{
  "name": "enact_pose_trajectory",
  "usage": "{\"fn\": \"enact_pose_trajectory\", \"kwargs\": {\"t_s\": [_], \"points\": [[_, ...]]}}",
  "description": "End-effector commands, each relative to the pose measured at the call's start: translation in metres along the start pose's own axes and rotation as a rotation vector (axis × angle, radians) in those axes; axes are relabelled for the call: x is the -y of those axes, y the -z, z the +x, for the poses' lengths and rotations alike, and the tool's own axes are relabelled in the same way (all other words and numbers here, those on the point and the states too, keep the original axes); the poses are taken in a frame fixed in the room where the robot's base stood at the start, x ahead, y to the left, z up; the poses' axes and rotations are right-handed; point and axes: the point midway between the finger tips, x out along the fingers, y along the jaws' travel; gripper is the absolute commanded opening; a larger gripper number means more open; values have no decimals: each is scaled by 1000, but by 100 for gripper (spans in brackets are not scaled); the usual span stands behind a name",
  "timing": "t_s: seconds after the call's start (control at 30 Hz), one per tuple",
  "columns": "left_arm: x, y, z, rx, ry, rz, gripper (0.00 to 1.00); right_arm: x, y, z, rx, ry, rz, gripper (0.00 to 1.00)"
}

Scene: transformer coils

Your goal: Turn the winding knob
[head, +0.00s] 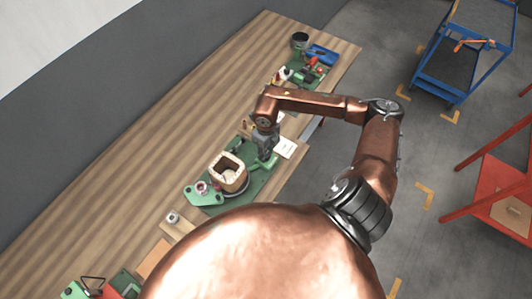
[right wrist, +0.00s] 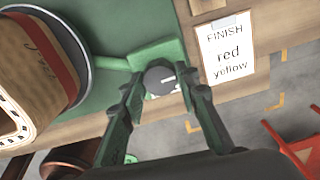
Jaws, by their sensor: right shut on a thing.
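The winding knob (right wrist: 160,80) is a dark grey round knob with a white pointer line, on an arm of the green machine base (right wrist: 115,63). In the right wrist view my right gripper (right wrist: 160,84) has its two green fingers on either side of the knob, shut on it. In the head view the right gripper (head: 265,146) is over the right part of the green base, and the knob is hidden there. A square coil (head: 228,173) stands on the round plate of the base; it also shows in the right wrist view (right wrist: 28,70). My left gripper is not in view.
A white card (right wrist: 227,52) reading "FINISH red yellow" lies beside the base on the wooden table (head: 150,140). Further green fixtures stand at both ends of the table. A blue cart (head: 462,50) and a red stand (head: 500,185) are on the floor at right.

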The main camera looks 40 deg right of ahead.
Motion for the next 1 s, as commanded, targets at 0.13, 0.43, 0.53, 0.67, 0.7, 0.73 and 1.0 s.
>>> {"fn": "enact_pose_trajectory", "kwargs": {"t_s": [0.13, 0.43, 0.53, 0.67, 0.7, 0.73, 1.0], "points": [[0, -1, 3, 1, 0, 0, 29, 1, -1, 0, 2, 2, 133, 5], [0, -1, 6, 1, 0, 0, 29, 1, -1, 0, 2, 1, 321, 5], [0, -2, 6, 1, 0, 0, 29, 1, -1, 0, 2, 1, 359, 5], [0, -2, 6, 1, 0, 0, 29, 1, -1, -1, 2, 1, 398, 5], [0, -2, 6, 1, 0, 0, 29, 1, -1, -1, 2, 1, 407, 5], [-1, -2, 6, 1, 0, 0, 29, 1, -1, -1, 2, 1, 413, 5], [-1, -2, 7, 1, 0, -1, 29, 1, -1, -1, 2, 1, 458, 5]]}}
